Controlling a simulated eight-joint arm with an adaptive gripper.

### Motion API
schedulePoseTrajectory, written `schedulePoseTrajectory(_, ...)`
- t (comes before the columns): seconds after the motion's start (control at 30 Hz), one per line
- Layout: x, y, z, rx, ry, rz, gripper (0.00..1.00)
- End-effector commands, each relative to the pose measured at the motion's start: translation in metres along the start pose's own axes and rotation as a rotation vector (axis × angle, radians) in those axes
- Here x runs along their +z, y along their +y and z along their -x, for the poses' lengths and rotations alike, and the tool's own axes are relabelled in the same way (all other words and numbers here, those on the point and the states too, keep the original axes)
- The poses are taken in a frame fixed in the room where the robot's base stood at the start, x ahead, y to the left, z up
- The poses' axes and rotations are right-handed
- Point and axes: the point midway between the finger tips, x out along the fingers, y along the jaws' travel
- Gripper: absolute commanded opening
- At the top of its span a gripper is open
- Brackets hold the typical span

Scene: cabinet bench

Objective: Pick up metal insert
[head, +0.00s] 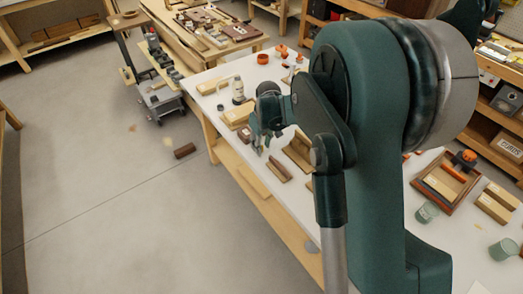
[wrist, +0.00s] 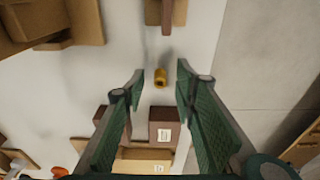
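A small brass-coloured piece with a dark hollow in its end, which looks like the metal insert (wrist: 160,77), shows on the white bench top (wrist: 215,45) in the wrist view. My gripper (wrist: 159,82) is open. Its two green ribbed fingers stand apart, one on each side of the insert in the picture, and neither touches it. In the head view my gripper (head: 260,150) points down over the bench near its left edge. I cannot make out the insert in the head view.
In the wrist view a brown box (wrist: 164,125) with a label lies between the fingers, below the insert in the picture. A wooden block (wrist: 165,12) is above it.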

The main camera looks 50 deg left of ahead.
Motion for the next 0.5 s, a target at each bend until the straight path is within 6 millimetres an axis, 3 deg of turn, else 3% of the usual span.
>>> schedulePoseTrajectory(0.5,-0.0002,0.0000,-0.0080,0.000,0.000,0.000,0.28)
